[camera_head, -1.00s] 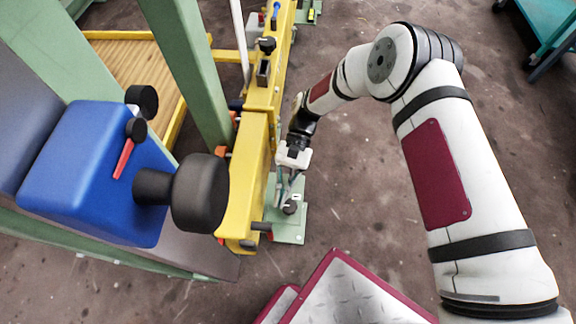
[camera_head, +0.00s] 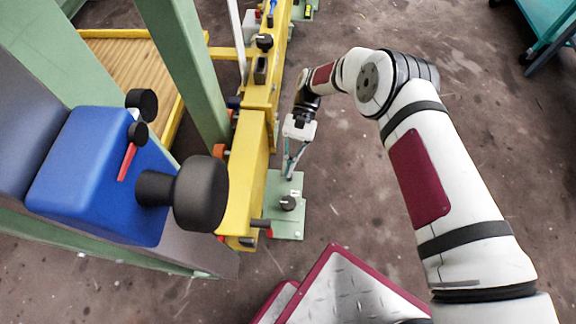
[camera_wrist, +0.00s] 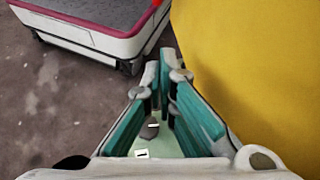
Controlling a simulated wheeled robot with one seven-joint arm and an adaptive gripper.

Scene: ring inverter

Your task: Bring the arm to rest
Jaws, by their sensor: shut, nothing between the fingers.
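My arm reaches from the lower right, bends at the elbow and runs back toward the yellow beam. My gripper (camera_head: 290,174) hangs at its end, just right of the beam, pointing down over the green plate. It is shut with nothing between its fingers. In the wrist view the fingertips (camera_wrist: 158,66) converge near the middle of the picture. A small dark knob (camera_head: 288,203) on the green plate (camera_head: 290,231) stands just below the fingertips in the head view, with a visible gap.
The yellow beam (camera_head: 240,190) stands close left of my gripper and fills the wrist view's right side. A blue box (camera_head: 95,175) with black knobs is further left. My base shows at the bottom. A teal cart (camera_head: 545,30) stands upper right. Floor right of the beam is clear.

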